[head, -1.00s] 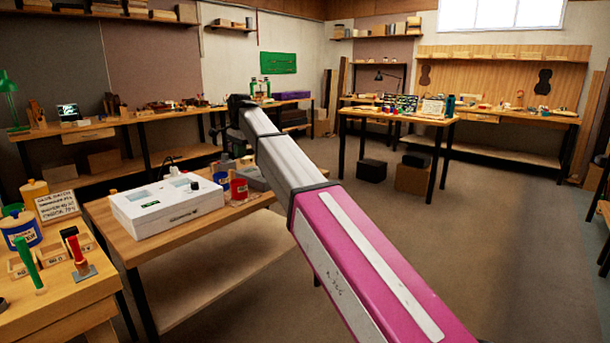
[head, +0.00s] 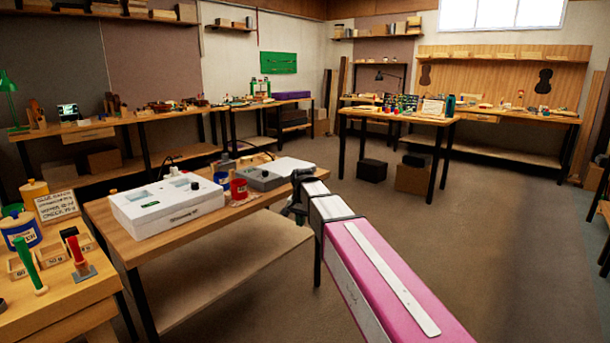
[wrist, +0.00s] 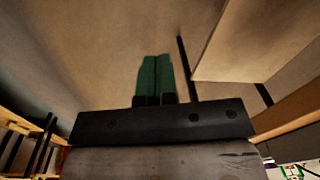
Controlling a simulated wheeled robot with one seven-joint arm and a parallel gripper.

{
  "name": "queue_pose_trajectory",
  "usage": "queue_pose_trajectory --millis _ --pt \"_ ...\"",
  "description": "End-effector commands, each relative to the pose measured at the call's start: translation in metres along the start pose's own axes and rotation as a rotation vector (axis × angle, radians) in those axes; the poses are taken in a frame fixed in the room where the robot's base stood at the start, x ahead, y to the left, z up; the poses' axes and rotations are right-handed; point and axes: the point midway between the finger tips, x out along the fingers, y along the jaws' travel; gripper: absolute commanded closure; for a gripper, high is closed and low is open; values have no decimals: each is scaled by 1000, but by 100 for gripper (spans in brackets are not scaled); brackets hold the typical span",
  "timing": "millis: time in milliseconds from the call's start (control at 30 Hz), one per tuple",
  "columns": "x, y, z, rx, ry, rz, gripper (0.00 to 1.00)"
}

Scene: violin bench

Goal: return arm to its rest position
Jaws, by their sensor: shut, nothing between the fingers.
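My arm reaches from the bottom right of the head view toward the middle, with a pink link nearest and a grey link beyond it. Its dark far end is beside the right end of the near wooden bench (head: 270,235). In the wrist view my gripper (wrist: 155,75) shows two green fingers side by side, touching and empty. Floor shows behind them.
A white box (head: 165,210), a red can (head: 239,189) and a grey device (head: 278,174) stand on the near bench. A small table (head: 400,118) stands farther back, with dark and brown boxes near its legs. Open floor lies right of my arm.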

Motion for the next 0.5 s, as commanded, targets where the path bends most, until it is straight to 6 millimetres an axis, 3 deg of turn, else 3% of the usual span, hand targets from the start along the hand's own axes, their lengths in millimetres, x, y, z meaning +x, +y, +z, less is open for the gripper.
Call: queue_pose_trajectory --millis 33,100,300,500 --pt "19 30 10 -21 -5 8 100" --pt "42 61 17 -62 -8 14 100" --pt "98 148 46 -178 -17 30 100" --pt "140 226 86 -292 -31 43 100"
